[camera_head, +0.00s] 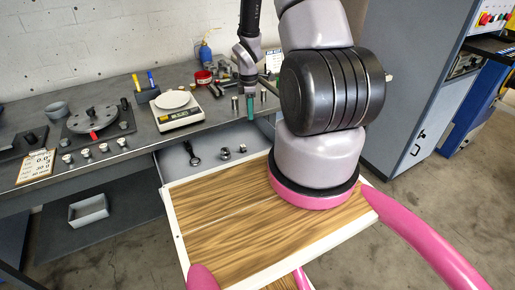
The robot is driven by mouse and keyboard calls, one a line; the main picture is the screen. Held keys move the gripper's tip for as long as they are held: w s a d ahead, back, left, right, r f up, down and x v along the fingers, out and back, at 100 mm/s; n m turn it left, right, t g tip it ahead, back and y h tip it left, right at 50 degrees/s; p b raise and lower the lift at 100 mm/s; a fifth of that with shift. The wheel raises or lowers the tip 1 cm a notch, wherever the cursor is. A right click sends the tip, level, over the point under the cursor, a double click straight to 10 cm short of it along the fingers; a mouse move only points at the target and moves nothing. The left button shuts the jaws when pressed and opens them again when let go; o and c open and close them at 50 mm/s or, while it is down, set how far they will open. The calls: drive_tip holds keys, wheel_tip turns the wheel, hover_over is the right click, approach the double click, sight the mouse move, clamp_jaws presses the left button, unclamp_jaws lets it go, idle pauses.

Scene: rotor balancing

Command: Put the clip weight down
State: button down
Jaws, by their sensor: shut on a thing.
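My gripper (249,93) points down at the front edge of the workbench, right of the white scale. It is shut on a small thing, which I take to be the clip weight. A narrow teal-green piece (250,107) shows at the fingertips; the view is too small to tell its shape or whether it touches anything. The rotor (92,118), a grey disc with a red mark on its rim, sits on a dark base at the left of the bench.
A scale (178,108) stands mid-bench, with a red tape roll (203,77) behind it. Small metal cylinders (235,103) stand close to my gripper. Several small weights (103,147) line the bench front at left. An open drawer (205,160) holds a wrench-like tool (191,153) and small parts.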

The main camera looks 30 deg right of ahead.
drive_tip(key=f+n, duration=0.1)
drive_tip(key=f, duration=0.3)
drive_tip(key=s+d+f+n, duration=0.1)
drive_tip(key=f+n, duration=0.1)
drive_tip(key=f, duration=0.2)
drive_tip(key=f+n, duration=0.1)
drive_tip(key=f, duration=0.4)
drive_tip(key=shift+s+d, duration=0.2)
drive_tip(key=shift+d, duration=0.15)
drive_tip(key=shift+f, duration=0.1)
drive_tip(key=c, duration=0.8)
unclamp_jaws()
drive_tip(key=shift+o, duration=0.2)
